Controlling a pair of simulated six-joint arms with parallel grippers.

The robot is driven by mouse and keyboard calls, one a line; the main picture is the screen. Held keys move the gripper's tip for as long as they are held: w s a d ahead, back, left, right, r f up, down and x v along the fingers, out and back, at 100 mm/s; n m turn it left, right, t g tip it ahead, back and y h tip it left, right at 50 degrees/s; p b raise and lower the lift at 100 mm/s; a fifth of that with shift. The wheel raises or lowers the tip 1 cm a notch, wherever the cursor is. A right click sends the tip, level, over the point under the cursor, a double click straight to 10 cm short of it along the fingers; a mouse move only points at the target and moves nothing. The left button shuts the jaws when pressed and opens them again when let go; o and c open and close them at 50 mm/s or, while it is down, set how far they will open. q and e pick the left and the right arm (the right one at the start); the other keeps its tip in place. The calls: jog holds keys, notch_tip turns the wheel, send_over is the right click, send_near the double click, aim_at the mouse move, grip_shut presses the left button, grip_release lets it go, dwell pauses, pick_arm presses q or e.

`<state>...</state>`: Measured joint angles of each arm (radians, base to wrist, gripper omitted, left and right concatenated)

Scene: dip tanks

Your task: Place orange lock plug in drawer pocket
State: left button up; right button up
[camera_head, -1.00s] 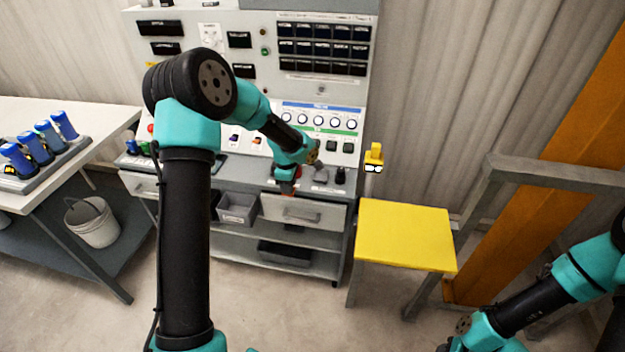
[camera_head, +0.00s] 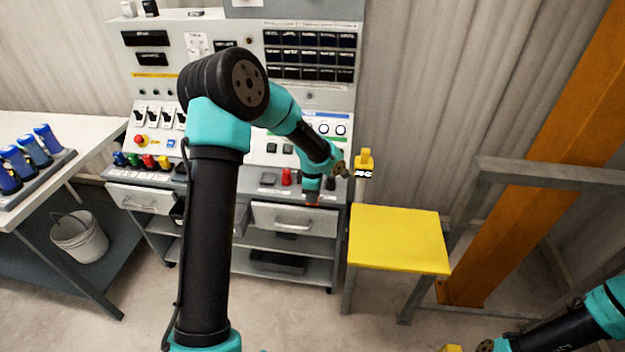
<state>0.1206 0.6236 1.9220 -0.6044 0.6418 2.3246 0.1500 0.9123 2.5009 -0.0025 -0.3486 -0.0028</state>
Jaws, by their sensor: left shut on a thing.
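My left gripper (camera_head: 312,191) points down in front of the right end of the console. It is shut on a small orange piece, the orange lock plug (camera_head: 312,204), of which only a little shows below the jaws. The plug appears in front of the right drawer (camera_head: 275,215), near its upper edge; I cannot tell whether it touches. The left drawer (camera_head: 141,200) is under the console's left end. No drawer pocket can be made out.
A red plug-like piece (camera_head: 287,177) stands on the console ledge near my left gripper. A yellow-topped stand (camera_head: 398,240) is to the right. A grey frame and orange beam are further right. A bench with blue bottles (camera_head: 46,138) is at left, a bucket (camera_head: 79,238) below.

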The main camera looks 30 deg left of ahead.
pick_arm(q)
jog(key=w+a, duration=0.2)
jog(key=w, duration=0.1)
jog(key=w+a+f, duration=0.1)
jog(key=w+a, duration=0.1)
jog(key=w, duration=0.2)
jog(key=w+a, duration=0.3)
jog(key=w, duration=0.1)
jog(key=shift+w+f, duration=0.15)
jog(key=shift+w, duration=0.1)
jog(key=shift+w, duration=0.1)
jog(key=shift+w+a, duration=0.2)
jog(key=shift+f, duration=1.75)
jog(key=shift+f, duration=0.15)
jog(key=o, duration=1)
jog(key=shift+c, duration=0.2)
notch_tip(320, 180, up, 12)
